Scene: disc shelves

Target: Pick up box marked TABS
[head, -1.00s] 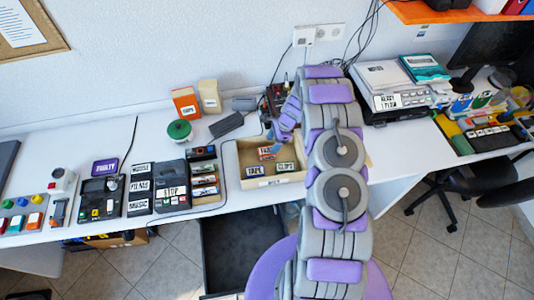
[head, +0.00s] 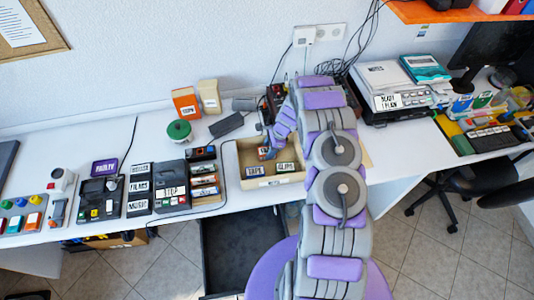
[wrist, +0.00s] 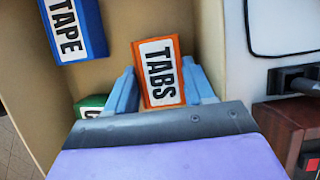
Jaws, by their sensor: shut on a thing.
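The orange box marked TABS (wrist: 160,72) stands between the two blue fingers of my gripper (wrist: 163,88) in the wrist view. My gripper is shut on it, with a finger at each side. In the head view the TABS box (head: 264,154) shows only in part inside the beige open tray (head: 262,182), at the tip of my arm. I cannot tell whether it is clear of the tray's floor.
The tray also holds a blue box marked TAPE (head: 254,171) and a green box marked CLIPS (head: 285,167). A black device (head: 172,185) and small boxes stand left of the tray. A grey and white machine (head: 387,92) stands at the right.

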